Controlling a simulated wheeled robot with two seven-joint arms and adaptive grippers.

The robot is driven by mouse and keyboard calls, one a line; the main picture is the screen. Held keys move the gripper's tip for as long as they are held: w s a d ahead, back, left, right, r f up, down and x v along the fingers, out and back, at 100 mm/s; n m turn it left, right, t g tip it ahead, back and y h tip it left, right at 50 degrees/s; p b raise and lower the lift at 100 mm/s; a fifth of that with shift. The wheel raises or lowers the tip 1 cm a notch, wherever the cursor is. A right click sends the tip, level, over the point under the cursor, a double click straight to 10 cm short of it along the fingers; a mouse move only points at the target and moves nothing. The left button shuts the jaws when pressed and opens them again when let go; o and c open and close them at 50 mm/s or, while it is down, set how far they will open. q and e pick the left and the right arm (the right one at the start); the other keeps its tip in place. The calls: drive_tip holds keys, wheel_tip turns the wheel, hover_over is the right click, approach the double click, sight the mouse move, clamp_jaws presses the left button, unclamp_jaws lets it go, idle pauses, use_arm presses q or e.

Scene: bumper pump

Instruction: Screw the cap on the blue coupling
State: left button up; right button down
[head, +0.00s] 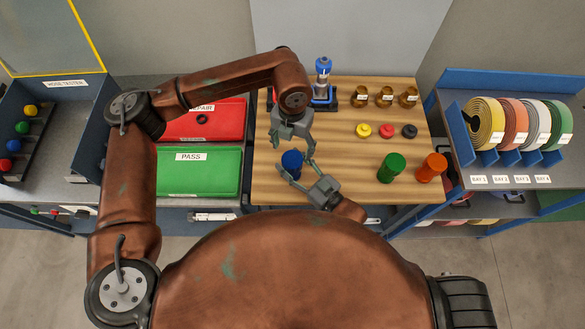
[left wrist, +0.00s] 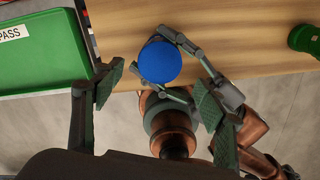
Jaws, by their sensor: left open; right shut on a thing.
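The blue coupling (head: 291,165) stands upright near the front edge of the wooden table; its round blue top (left wrist: 160,62) faces the left wrist camera. My right gripper (head: 297,172) reaches in from the front right and is shut on the coupling, a finger on either side. My left gripper (head: 292,139) is above and just behind the coupling, open and empty; its pads show apart in the left wrist view (left wrist: 157,95). I cannot tell whether the blue top is a separate cap. Small yellow (head: 363,130), red (head: 387,131) and black (head: 409,131) pieces lie to the right.
Green (head: 391,168) and orange (head: 431,168) cylinders stand at the table's right front. Brass fittings (head: 385,96) and a blue-and-grey device (head: 323,82) stand at the back. A green PASS tray (head: 199,171) and a red tray (head: 203,120) are left. Hose reels (head: 488,124) sit far right.

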sight(292, 159)
use_arm(q)
drive_tip(key=shift+f, duration=0.1)
drive_tip(key=shift+f, duration=3.9)
drive_tip(key=c, duration=1.2)
drive_tip(key=m, duration=0.4)
drive_tip(key=shift+c, duration=0.2)
drive_tip(key=o, duration=1.3)
